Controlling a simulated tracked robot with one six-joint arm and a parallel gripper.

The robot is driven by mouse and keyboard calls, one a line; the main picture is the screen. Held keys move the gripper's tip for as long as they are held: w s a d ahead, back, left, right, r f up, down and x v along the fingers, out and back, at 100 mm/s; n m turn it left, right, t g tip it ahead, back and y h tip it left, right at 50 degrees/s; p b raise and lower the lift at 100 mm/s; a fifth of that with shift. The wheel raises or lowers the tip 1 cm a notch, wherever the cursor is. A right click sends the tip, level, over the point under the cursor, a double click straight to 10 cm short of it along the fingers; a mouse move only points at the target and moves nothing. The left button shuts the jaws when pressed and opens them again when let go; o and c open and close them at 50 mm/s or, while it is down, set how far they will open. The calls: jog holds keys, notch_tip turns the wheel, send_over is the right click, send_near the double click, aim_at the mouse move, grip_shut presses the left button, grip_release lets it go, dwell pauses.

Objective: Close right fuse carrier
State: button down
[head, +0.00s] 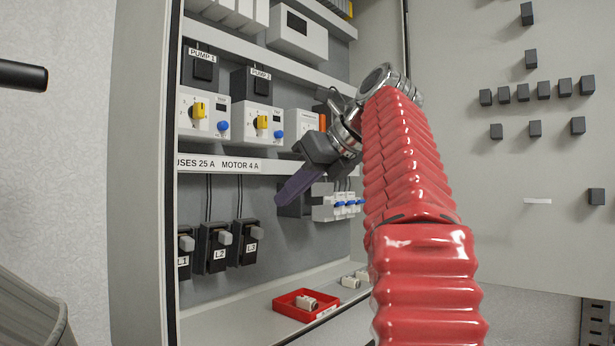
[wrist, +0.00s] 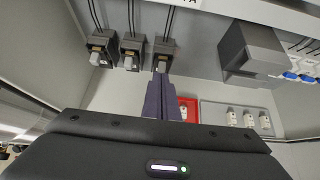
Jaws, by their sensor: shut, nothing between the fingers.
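Three black fuse carriers with grey tabs hang in a row low on the cabinet's back panel, labelled L1 (head: 185,262), L2 (head: 214,256) and L3 (head: 246,250). L3 is the right one; it also shows in the wrist view (wrist: 165,48), its grey tab pointing toward me. I cannot tell how far each carrier is tilted out. My gripper (head: 280,201) has its dark purple fingers together with nothing between them. In the head view the tips are right of and above L3. In the wrist view the fingers (wrist: 160,82) end just below L3's tab; contact cannot be told.
A dark box (wrist: 252,50) stands right of the carriers, with blue-knobbed units (head: 345,205) beyond it. A red tray (head: 283,305) with a small white part sits on the cabinet floor. A labelled rail (head: 275,166) runs above the carriers. The open door (head: 505,200) is at right.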

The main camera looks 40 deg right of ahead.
jog(key=shift+v, duration=2.9)
jog(key=shift+s, duration=0.1)
